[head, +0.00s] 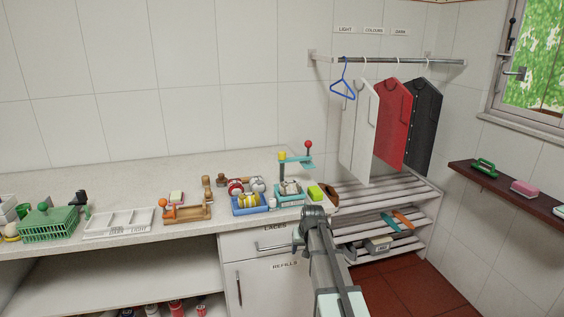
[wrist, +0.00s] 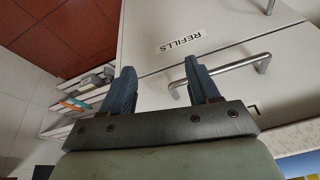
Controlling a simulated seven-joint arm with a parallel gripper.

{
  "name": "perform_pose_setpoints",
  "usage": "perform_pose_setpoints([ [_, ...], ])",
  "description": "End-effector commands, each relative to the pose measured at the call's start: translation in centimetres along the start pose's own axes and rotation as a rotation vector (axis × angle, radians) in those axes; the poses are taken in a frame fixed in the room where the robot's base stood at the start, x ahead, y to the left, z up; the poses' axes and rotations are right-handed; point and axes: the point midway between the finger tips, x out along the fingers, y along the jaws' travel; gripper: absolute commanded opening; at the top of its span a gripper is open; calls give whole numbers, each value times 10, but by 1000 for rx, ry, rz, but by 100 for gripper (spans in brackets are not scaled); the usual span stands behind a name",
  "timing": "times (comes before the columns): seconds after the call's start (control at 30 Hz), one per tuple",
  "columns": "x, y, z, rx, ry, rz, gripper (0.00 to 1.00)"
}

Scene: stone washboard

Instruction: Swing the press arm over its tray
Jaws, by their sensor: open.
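The press stands near the right end of the counter in the head view. It has a teal post with a yellow cap (head: 282,156) and a teal press arm (head: 299,161) with a red ball knob (head: 308,145). The press arm points right, away from the post. Its teal tray (head: 290,202) sits on the counter below and holds small items I cannot make out. My gripper (head: 314,211) is in front of the counter edge, nearer to me than the press. In the wrist view my gripper (wrist: 160,80) is open, with nothing between its fingers.
A lime-green block (head: 315,192) and a brown item (head: 329,195) lie right of the tray. A blue tray (head: 251,210) stands left of it. Drawer handles stick out in front, one close to my fingers in the wrist view (wrist: 224,73). Shirts hang behind right.

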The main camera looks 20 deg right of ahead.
Motion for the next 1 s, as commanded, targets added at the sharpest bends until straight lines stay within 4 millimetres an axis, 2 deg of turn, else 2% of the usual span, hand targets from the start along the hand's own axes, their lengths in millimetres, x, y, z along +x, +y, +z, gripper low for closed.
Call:
perform_pose_setpoints([
  [0.03,-14,0,-23,1,28,-5,61],
  [0.1,-34,0,-47,0,63,-12,61],
  [0.27,-83,0,-100,-4,140,-30,61],
  [0.53,-174,-6,-185,-35,269,-65,61],
  [0.77,-246,-19,-250,-90,361,-104,61],
  [0.8,-258,-22,-266,-108,378,-114,61],
  [0.9,-264,-30,-294,-158,391,-143,61],
  [1.0,-265,-38,-310,-226,407,-170,61],
])
